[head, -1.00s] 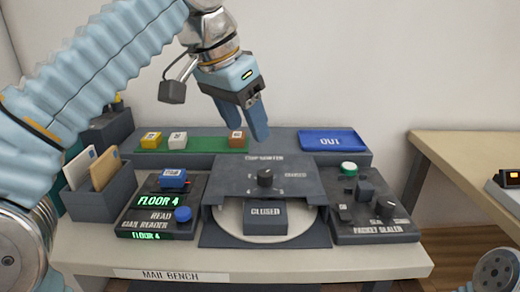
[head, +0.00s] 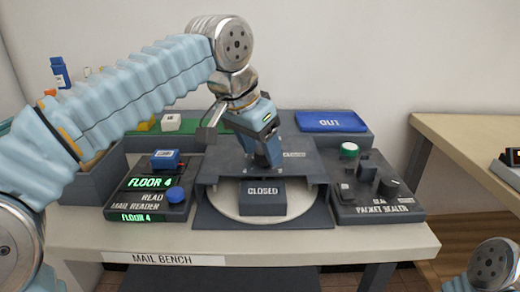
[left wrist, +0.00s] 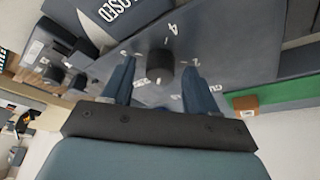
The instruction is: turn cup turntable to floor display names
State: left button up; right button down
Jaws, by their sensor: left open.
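The turntable (head: 225,205) is a pale round plate under a dark grey housing (head: 225,165), with a block marked CLOSED (head: 263,195) at its front. A dark round knob (left wrist: 160,66) stands on the housing's top between printed marks, a 4 among them; in the head view my gripper hides it. The green reader display (head: 150,183) shows FLOOR 4. My left gripper (head: 270,160) points down over the housing. In the left wrist view its open fingers (left wrist: 158,85) stand either side of the knob, with gaps showing. My right gripper is out of view.
The mail reader has a blue button (head: 175,195) and a blue block (head: 165,160). The packet sealer (head: 375,207) stands to the right of the turntable. A blue OUT tray (head: 330,122) lies behind. Small blocks, one white (head: 171,123), sit on the back shelf.

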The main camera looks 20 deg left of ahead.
pick_arm(q)
jog(key=shift+c, duration=0.3)
grip_shut()
dwell(0.3)
